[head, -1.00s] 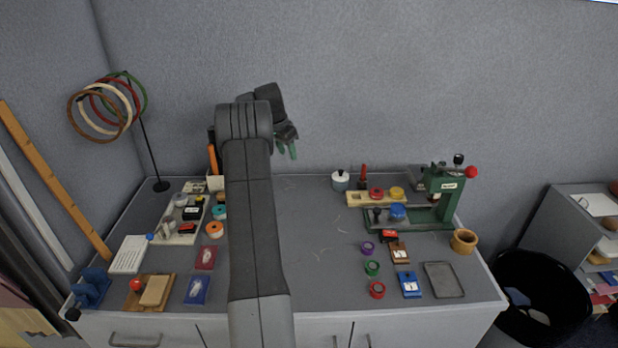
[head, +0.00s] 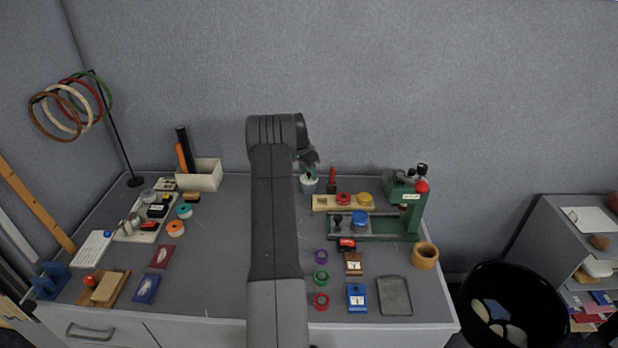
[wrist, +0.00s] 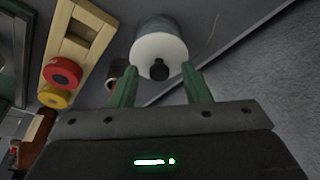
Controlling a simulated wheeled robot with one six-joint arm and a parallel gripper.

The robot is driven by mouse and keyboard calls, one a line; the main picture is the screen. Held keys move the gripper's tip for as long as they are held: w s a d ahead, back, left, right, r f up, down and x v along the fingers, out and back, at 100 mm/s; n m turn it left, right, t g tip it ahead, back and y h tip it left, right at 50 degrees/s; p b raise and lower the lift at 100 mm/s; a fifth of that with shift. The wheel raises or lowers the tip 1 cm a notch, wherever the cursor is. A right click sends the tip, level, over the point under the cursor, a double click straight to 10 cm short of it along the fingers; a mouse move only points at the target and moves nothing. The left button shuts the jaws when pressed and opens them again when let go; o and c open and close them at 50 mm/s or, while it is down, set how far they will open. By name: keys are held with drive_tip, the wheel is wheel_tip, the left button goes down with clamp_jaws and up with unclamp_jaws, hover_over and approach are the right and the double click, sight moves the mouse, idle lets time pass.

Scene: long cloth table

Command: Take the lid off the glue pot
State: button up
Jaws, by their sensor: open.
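The glue pot (head: 310,188) is a small grey-blue pot near the back edge of the table. In the wrist view its body (wrist: 158,22) is partly hidden behind the white lid (wrist: 152,46), which has a black knob (wrist: 160,71) and sits on the pot. My gripper (wrist: 162,76) is open, its two green fingers on either side of the knob in the wrist view. In the head view my gripper (head: 308,170) is just above the pot and partly covers the lid. I cannot tell whether the fingers touch anything.
A wooden rack (head: 322,203) with red and yellow round pieces stands close on the right. Beyond it is a green press (head: 412,215) with a red knob. The wall (head: 400,90) rises behind the table. A white box (head: 203,176) stands back left.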

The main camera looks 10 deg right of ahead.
clamp_jaws()
